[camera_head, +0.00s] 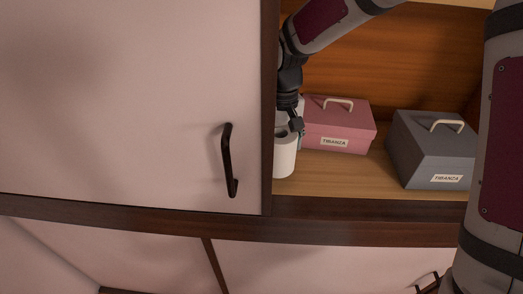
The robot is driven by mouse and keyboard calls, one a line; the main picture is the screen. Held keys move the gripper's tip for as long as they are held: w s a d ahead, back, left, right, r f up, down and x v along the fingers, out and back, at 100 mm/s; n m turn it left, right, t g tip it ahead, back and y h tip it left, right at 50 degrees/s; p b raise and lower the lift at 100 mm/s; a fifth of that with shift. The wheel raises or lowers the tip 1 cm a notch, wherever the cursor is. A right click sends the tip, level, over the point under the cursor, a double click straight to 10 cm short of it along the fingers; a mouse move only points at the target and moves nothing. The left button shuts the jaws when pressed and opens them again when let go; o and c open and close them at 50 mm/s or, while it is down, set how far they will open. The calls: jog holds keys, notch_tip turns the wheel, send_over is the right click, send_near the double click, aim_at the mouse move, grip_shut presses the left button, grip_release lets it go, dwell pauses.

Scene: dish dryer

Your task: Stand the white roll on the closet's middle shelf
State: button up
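The white roll (285,158) is upright at the left end of the open closet shelf (365,183), right beside the edge of the closed door. Its top with the dark hole faces up, and its left side is partly cut off by the door edge. The roll's bottom is at the shelf surface; I cannot tell whether it bears fully on it. My gripper (292,127) points down at the roll's top rim, with a finger at its upper right. The other finger is not clear, so I cannot tell whether the gripper grips the roll.
A grey box (432,145) stands farther right. A pale closed door (130,100) with a black handle (229,160) covers the left. Bare shelf shows in front of the boxes.

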jog(key=a, duration=0.2)
jog(key=w+a, duration=0.1)
jog(key=a, duration=0.1)
jog(key=shift+w, duration=0.1)
jog(key=f, duration=0.1)
jog(key=f+p, duration=0.1)
jog(key=shift+a+f, duration=0.3)
jog(key=shift+w+f, duration=0.1)
jog(key=shift+f, duration=0.35)
jog(key=shift+f, duration=0.15)
jog(key=o, duration=1.2)
jog(key=shift+o, duration=0.2)
notch_tip(320, 180, up, 8)
jog(key=b, duration=0.1)
